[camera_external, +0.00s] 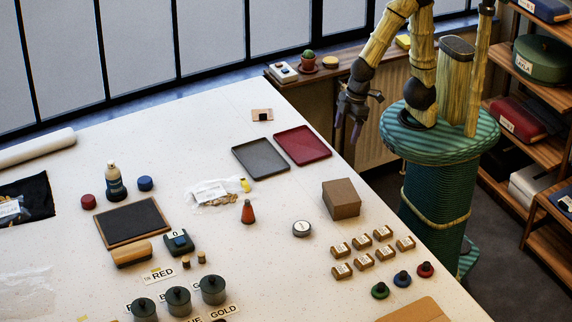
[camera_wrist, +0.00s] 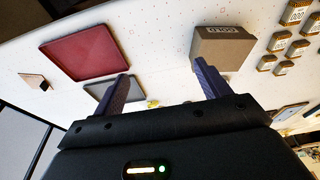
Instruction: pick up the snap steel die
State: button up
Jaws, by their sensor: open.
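My gripper (camera_external: 357,120) is open and empty, raised beyond the table's right edge in the external view. Its two dark fingers stand apart in the wrist view (camera_wrist: 165,86), with nothing between them. I cannot tell for sure which thing is the snap steel die. Small brass pieces (camera_external: 186,262) stand in front of a dark green device marked 0 (camera_external: 179,243). Several small brown labelled blocks (camera_external: 363,261) stand in rows at the front right; they show at upper right in the wrist view (camera_wrist: 281,47). Their labels are too small to read.
A brown box (camera_external: 341,199) stands near the right edge, with a round tin (camera_external: 302,229) beside it. Red (camera_external: 302,146) and grey (camera_external: 261,158) trays lie behind. Knobbed pieces (camera_external: 402,279) stand at the front. Dark lidded pots (camera_external: 212,290) stand at front left. The back-left tabletop is mostly clear.

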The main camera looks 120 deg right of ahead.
jog(key=w+f+m+g+y+b, duration=0.1)
jog(key=w+f+m+y, duration=0.1)
jog(key=w+f+m, duration=0.1)
jog(key=w+a+f+m+g+y+b, duration=0.1)
jog(key=w+f+m+y+b, duration=0.1)
jog(key=w+f+m, duration=0.1)
jog(key=w+f+m+g+y+b, duration=0.1)
jog(key=w+f+m+y, duration=0.1)
jog(key=w+m, duration=0.3)
jog(key=shift+a+f+m+b, duration=0.25)
jog(key=shift+f+m+b, duration=0.05)
jog(key=shift+f+m, duration=0.15)
jog(key=w+m+y, duration=0.1)
jog(key=w+f+m+y+b, duration=0.1)
jog(key=w, duration=0.1)
jog(key=w+m+y, duration=0.1)
jog(key=shift+w+f, duration=0.35)
jog(key=w+m+y, duration=0.1)
jog(key=w, duration=0.1)
jog(key=w+d+m+t+y+b, duration=0.1)
jog(key=w+m, duration=0.1)
jog(key=w+d+m+t+y, duration=0.1)
jog(key=w, duration=0.1)
jog(key=shift+w+f+y+b, duration=0.1)
jog(key=shift+f+y+b, duration=0.2)
jog(key=shift+f+y, duration=0.1)
jog(key=shift+w+d+r+m+t+y, duration=0.1)
jog(key=shift+w+d+m+t+y, duration=0.1)
jog(key=shift+w+m+t+y, duration=0.2)
jog(key=shift+r, duration=0.1)
